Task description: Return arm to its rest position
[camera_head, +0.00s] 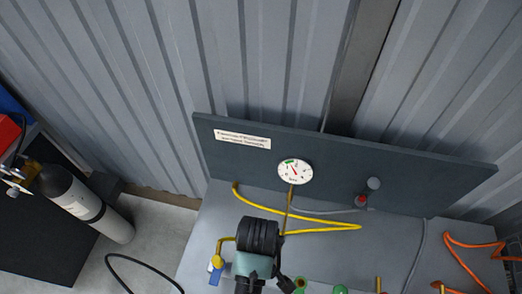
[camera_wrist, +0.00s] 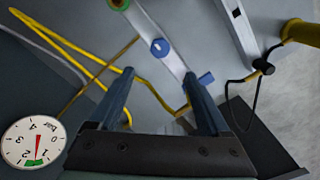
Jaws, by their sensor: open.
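My gripper (camera_wrist: 159,74) shows in the wrist view with its two dark fingers apart and nothing between them. Beyond the fingers are a grey panel surface, a blue knob (camera_wrist: 161,47) and a yellow hose (camera_wrist: 75,62). In the head view my dark, ribbed arm part stands over the front of the grey bench (camera_head: 203,246); the fingers cannot be made out clearly there.
A round pressure gauge (camera_head: 295,172) is on the dark back panel (camera_head: 390,183). A yellow hose (camera_head: 325,229) and an orange hose (camera_head: 470,262) lie on the bench. A white-and-black cylinder (camera_head: 88,205) stands at left. Corrugated metal wall rises behind.

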